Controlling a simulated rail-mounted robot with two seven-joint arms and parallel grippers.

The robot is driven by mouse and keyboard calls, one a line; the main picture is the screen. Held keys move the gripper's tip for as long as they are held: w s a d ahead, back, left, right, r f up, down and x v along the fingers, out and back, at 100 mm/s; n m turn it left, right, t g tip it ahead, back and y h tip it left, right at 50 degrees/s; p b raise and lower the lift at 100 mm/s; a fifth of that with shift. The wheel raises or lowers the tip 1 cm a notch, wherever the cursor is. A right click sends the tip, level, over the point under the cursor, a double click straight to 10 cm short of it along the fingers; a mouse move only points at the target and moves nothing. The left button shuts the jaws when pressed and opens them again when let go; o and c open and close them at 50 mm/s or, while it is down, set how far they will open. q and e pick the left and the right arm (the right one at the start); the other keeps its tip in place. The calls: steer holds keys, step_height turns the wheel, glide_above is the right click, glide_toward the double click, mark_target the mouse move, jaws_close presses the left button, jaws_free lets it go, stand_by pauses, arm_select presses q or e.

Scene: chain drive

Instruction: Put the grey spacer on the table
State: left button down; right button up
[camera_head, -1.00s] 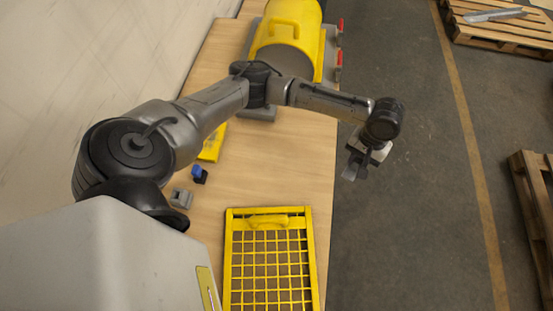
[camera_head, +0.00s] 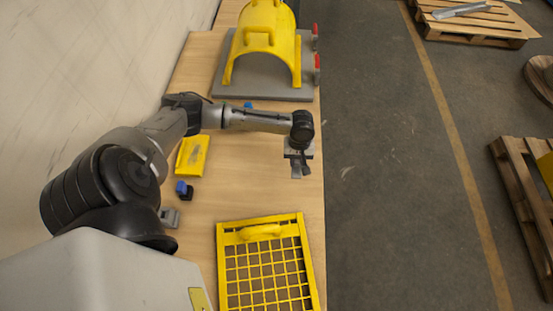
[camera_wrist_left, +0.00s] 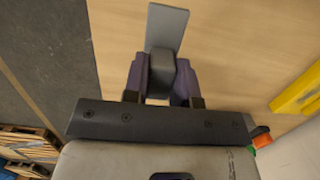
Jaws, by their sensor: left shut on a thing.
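My left gripper (camera_head: 299,165) is over the right edge of the wooden table (camera_head: 240,185) in the head view. It is shut on the grey spacer (camera_head: 297,170), which sticks out below the fingers. In the left wrist view the spacer (camera_wrist_left: 166,28) shows as a flat grey plate with a thicker block gripped between the two dark fingers (camera_wrist_left: 165,80). The wooden tabletop (camera_wrist_left: 225,50) lies behind it. I cannot tell the exact gap between spacer and table. My right gripper is not in view.
A yellow mesh guard (camera_head: 222,270) lies at the near end of the table. A yellow cover (camera_head: 265,30) stands on a grey base (camera_head: 255,85) at the far end. A yellow block (camera_head: 193,155), blue-black piece (camera_head: 184,189) and grey block (camera_head: 170,217) are at left. The middle is clear.

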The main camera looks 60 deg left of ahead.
arm_select(q)
steer(key=s+a+f, duration=0.1)
steer(key=a, duration=0.1)
steer(key=a+f, duration=0.2)
steer(key=s+a+f, duration=0.1)
steer(key=a, duration=0.2)
steer(key=shift+s+f+b, duration=0.3)
steer(key=shift+b, duration=0.05)
steer(key=shift+f+b, duration=0.4)
steer(key=shift+f, duration=1.55)
steer(key=shift+f, duration=0.15)
steer(key=c, duration=0.9)
jaws_free()
steer(key=r, duration=0.4)
steer(key=a+r+p, duration=0.1)
steer(key=r, duration=0.3)
steer(key=w+r, duration=0.1)
steer(key=r, duration=0.3)
steer(key=shift+a+r+p, duration=0.1)
steer(key=shift+a+p, duration=0.2)
steer(key=shift+p, duration=0.1)
